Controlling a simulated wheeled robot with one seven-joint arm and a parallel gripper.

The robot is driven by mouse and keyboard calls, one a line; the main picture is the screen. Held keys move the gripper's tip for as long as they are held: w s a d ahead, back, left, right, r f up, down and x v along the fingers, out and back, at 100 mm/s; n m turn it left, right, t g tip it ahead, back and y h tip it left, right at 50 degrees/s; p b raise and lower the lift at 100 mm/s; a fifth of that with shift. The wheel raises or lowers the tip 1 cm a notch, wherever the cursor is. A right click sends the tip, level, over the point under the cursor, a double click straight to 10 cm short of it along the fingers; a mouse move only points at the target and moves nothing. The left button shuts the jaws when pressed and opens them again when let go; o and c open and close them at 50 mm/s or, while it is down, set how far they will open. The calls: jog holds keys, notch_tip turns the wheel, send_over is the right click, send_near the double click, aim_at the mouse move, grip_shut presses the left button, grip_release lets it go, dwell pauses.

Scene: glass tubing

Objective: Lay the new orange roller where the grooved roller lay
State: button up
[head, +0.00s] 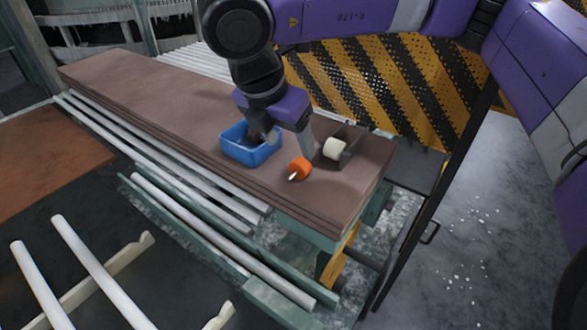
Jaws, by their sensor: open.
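The orange roller (300,169), with a pale pin at its near end, lies on the brown board near its front right end. My gripper (287,146) is open over the board, one finger by the blue bin and the other just behind the orange roller. Whether a finger touches the roller cannot be told. A cream roller (335,149) sits at a dark grey holder (352,147) to the right. I cannot make out a grooved roller; the inside of the blue bin (247,155) is partly hidden by my gripper.
The thick brown board (150,105) is clear along its left part. White glass tubes (205,240) lie on racks in front and below. A yellow-black striped guard (370,85) stands behind. A dark upright post (435,190) stands right of the board.

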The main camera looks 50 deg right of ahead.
aim_at(296, 164)
jog(key=shift+s+a+p+x, duration=0.15)
jog(key=shift+p+x, duration=0.5)
jog(key=shift+x, duration=1.35)
jog(key=shift+s+a+p+x, duration=0.15)
jog(key=shift+p+x, duration=0.5)
jog(key=shift+x, duration=1.3)
jog(key=shift+w+f, duration=0.1)
jog(key=shift+f, duration=0.05)
jog(key=shift+c, duration=0.3)
grip_shut()
